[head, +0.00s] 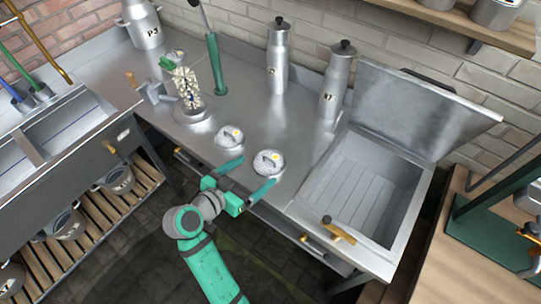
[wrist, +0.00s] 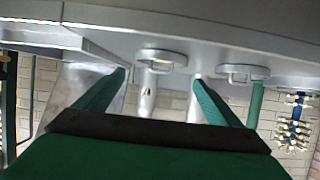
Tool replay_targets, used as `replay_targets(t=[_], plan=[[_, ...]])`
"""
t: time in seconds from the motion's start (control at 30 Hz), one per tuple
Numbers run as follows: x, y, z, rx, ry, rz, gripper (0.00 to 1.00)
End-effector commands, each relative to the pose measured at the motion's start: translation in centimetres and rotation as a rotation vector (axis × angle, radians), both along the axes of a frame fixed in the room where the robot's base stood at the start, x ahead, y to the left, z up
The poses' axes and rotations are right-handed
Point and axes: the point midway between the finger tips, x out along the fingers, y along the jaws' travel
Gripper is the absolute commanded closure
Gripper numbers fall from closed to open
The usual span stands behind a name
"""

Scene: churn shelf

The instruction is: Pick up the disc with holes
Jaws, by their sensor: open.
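My gripper (head: 247,178) is open and empty at the counter's front edge, just short of the nearer disc. In the upside-down wrist view, the nearer disc (wrist: 162,66) shows beyond and between my green fingertips (wrist: 159,80), apart from them; the farther disc (wrist: 240,74) is to the right.
Two metal canisters (head: 277,60) (head: 336,85) stand behind the discs. A bristled brush stand (head: 188,88) and a green post (head: 216,65) are to the left. An open steel basin (head: 360,190) with a raised lid is on the right. Counter around the discs is clear.

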Motion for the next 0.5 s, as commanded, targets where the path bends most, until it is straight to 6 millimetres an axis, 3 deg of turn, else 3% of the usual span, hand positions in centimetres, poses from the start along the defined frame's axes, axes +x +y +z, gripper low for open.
replay_targets(t=[0.2, 0.5], plan=[[2.3, -1.6, -1.3, 0.000, 0.003, 0.004, 0.12], [3.7, -2.7, -1.9, 0.000, 0.002, 0.003, 0.12]])
